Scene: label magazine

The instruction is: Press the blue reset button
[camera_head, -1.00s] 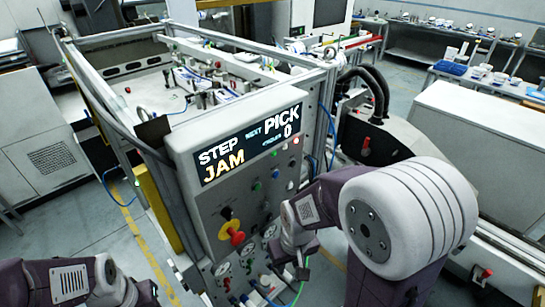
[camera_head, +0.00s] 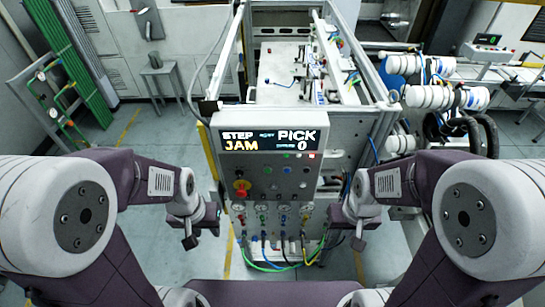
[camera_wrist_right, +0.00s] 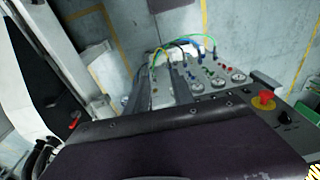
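A red mushroom knob on yellow (camera_head: 241,189) is at the panel's lower left and also shows in the right wrist view (camera_wrist_right: 264,101). My left gripper (camera_head: 190,241) hangs left of the panel, apart from it; its opening is unclear. My right gripper (camera_head: 358,243) hangs to the right, fingers apart (camera_wrist_right: 160,92), empty.
Below the panel are gauges (camera_head: 262,207) and looping coloured hoses (camera_head: 290,263). The machine's metal frame (camera_head: 230,50) rises behind. White rollers (camera_head: 440,97) and black hoses stand at right. A small stool (camera_head: 165,75) stands at left. Air in front of the panel is clear.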

